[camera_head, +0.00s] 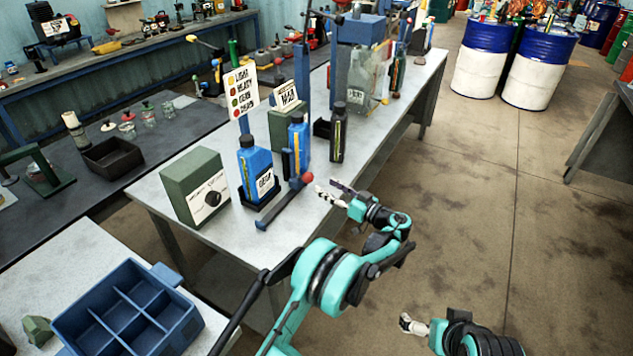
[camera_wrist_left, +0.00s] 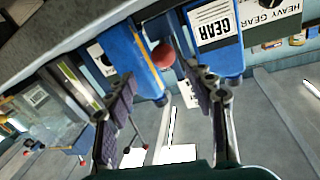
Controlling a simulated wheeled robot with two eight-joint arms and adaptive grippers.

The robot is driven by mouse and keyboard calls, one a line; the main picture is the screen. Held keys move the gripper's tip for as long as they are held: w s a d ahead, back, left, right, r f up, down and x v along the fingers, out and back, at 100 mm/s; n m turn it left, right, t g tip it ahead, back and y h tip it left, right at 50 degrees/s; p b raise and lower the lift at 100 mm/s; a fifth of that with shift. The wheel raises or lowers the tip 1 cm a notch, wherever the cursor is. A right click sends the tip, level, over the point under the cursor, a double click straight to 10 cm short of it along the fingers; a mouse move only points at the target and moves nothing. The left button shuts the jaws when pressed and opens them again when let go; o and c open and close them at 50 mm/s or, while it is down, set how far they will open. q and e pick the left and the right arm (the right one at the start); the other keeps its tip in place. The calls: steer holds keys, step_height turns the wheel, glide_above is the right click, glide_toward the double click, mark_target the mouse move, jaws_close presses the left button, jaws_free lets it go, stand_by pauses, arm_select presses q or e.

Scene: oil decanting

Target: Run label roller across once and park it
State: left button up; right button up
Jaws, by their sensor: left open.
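A blue lever arm (camera_head: 283,204) with a red ball knob (camera_head: 307,178) lies along the bench edge in front of a blue bottle labelled GEAR (camera_head: 252,160); I take this lever to be the label roller. My left gripper (camera_head: 326,191) is open and empty, just right of the knob. In the left wrist view the red knob (camera_wrist_left: 163,56) shows between and beyond the open fingers (camera_wrist_left: 163,88), apart from them. The GEAR bottle (camera_wrist_left: 228,45) shows there upside down. My right gripper (camera_head: 404,323) is low at the right over the floor; its fingers are too small to judge.
A green box with a dial (camera_head: 192,186) stands left of the bottle. Another blue bottle (camera_head: 299,143) and a dark bottle (camera_head: 338,130) stand behind the knob. A blue divided crate (camera_head: 82,304) is at the front left.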

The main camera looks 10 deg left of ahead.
arm_select(q)
steer(key=shift+v, duration=1.65)
steer(key=s+a+r+m+g+h, duration=0.3)
steer(key=s+a+r+m+h, duration=0.35)
steer(key=s+a, duration=0.6)
steer(key=s+d+f+m+t+h, duration=0.1)
steer(key=s+f+m+h, duration=0.2)
steer(key=s+h, duration=0.6)
steer(key=s, duration=1.7)
steer(key=shift+s+d+f, duration=0.25)
steer(key=shift+d, duration=0.05)
